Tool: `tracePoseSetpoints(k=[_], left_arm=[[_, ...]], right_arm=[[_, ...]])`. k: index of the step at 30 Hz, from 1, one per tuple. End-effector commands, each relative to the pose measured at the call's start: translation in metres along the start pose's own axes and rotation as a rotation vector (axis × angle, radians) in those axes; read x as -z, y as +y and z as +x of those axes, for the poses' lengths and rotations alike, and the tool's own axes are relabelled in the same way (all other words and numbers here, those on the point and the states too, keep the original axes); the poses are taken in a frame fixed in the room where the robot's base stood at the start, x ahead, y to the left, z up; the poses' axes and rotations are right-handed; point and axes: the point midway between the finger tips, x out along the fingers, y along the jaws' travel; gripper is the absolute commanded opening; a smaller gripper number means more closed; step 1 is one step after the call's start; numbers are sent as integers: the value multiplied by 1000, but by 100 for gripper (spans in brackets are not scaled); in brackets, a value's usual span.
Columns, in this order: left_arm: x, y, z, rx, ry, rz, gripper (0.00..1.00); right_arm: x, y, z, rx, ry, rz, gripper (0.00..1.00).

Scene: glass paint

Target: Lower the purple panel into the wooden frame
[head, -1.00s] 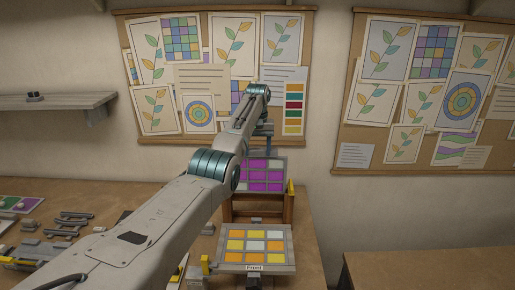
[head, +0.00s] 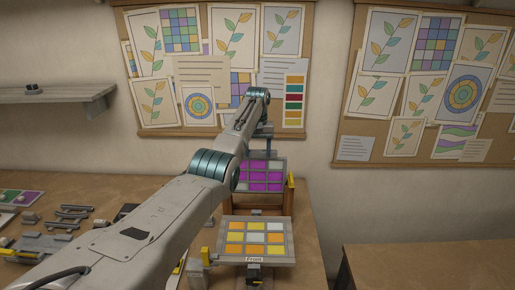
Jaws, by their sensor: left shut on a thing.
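The purple panel (head: 266,176), a grid of purple and pale cells with a grey rim, is upright at the back of the bench. My left gripper (head: 268,134) reaches over from the left and is shut on its top; the fingertips are small and hard to make out. My left arm covers the panel's upper left. The wooden frame (head: 291,196) stands around and below the panel, with its right post showing beside it. The panel's lower edge is close above the frame's lower part; I cannot tell whether they touch. My right gripper is not in view.
A yellow, orange and white panel (head: 256,237) labelled "Front" stands in a grey holder before the frame. Grey bars and fixtures (head: 72,213) lie at left with a purple-green panel (head: 20,197). Pinboards hang behind. The bench right of the frame is mostly clear.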

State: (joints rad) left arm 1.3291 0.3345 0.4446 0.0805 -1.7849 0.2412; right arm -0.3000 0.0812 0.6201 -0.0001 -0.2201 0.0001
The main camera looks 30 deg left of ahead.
Motion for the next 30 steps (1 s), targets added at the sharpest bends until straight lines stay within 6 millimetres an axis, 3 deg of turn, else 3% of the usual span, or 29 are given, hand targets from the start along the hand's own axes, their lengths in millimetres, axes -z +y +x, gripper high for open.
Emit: tracePoseSetpoints(k=[30], left_arm=[[0, 0, 37, 0, 1, 0, 32]], right_arm=[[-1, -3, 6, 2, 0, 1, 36]])
